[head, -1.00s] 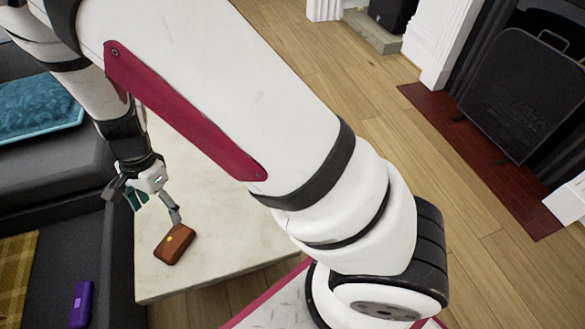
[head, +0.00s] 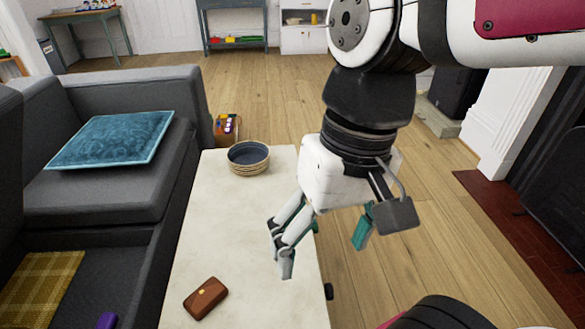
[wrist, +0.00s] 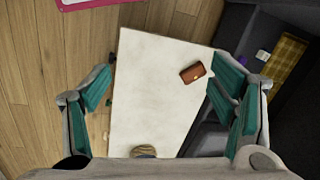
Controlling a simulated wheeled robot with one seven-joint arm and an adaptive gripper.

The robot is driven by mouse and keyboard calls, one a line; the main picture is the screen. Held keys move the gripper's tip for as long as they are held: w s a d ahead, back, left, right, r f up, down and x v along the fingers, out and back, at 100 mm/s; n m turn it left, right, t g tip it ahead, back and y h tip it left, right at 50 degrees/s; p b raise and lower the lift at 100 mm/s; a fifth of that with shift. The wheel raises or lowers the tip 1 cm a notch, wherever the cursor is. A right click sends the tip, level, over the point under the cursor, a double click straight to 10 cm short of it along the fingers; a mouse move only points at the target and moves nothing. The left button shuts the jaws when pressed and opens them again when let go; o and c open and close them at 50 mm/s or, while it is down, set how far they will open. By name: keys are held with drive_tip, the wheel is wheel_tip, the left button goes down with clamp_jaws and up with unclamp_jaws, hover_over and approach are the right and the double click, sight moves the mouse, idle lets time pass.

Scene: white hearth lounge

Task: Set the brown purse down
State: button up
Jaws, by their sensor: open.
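The brown purse (head: 205,298) lies on the pale table (head: 215,215), near its front end in the head view. It is small, reddish brown, with a light clasp. My gripper (head: 322,262) is open and empty, raised above the table's right edge in the head view. Its teal finger pads are spread wide in the wrist view (wrist: 165,98).
A dark-lined round bowl or stack of bowls (head: 248,157) stands at the table's far end. A grey sofa (head: 110,205) with a blue cushion (head: 112,138) borders the table on the left. A purple item (head: 107,320) lies on the sofa. Wooden floor is clear to the right.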

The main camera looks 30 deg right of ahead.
drive_tip(key=s+d+n+h, duration=0.1)
drive_tip(key=s+d, duration=0.2)
drive_tip(key=s, duration=0.2)
drive_tip(key=shift+s+d+h, duration=0.2)
drive_tip(key=shift+s+h, duration=0.1)
drive_tip(key=shift+s, duration=0.1)
wheel_tip(320, 180, up, 28)
drive_tip(key=t+p, duration=0.4)
drive_tip(key=p, duration=2.2)
drive_tip(key=shift+d+f, duration=0.15)
drive_tip(key=shift+d, duration=0.1)
